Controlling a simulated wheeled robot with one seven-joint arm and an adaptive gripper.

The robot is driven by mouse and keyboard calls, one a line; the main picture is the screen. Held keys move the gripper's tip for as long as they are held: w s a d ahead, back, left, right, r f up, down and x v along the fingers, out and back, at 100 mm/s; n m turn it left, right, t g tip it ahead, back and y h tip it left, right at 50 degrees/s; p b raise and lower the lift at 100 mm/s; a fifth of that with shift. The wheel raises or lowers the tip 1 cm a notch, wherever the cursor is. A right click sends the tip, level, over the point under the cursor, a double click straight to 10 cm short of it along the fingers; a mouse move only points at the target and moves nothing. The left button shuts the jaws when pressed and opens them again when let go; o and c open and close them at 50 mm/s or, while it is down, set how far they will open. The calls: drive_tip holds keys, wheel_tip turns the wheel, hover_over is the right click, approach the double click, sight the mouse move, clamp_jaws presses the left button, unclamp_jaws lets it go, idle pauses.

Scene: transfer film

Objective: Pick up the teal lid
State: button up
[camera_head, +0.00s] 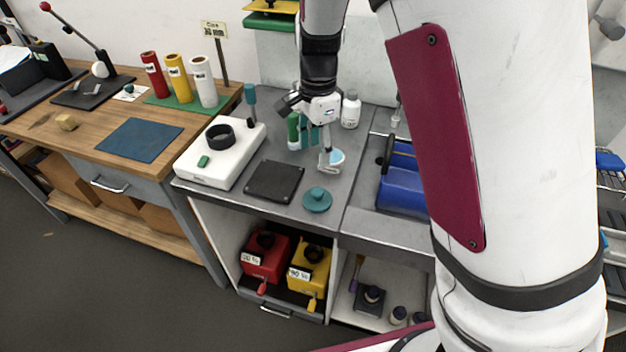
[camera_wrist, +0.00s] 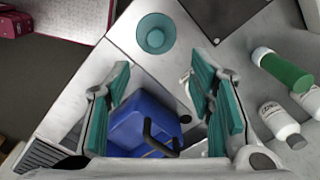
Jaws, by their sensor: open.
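The teal lid (camera_head: 317,199) is a round disc with a raised knob in its middle. It lies flat on the grey worktop, near the front edge, right of a black square plate. In the wrist view the teal lid (camera_wrist: 156,33) shows in full at the top, beyond the fingertips. My gripper (camera_head: 319,150) is above the worktop, farther back than the lid and apart from it. In the wrist view my gripper (camera_wrist: 160,70) has its two teal-padded fingers spread wide, with nothing held between them.
A blue bin (camera_head: 403,185) with a black handle stands right of the lid. A black square plate (camera_head: 275,181) and a white device (camera_head: 221,153) are to the left.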

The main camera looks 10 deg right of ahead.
hover_over(317, 191)
drive_tip(key=f, duration=0.8)
drive_tip(key=shift+w+f, duration=0.2)
drive_tip(key=shift+w, duration=0.2)
drive_tip(key=shift+s+f+p, duration=0.15)
drive_tip(key=shift+s+f, duration=0.05)
drive_tip(key=shift+f, duration=1.25)
drive_tip(key=shift+s+f+p, duration=0.15)
drive_tip(key=shift+f, duration=1.25)
drive_tip(key=shift+c, duration=0.3)
drive_tip(key=c, duration=0.9)
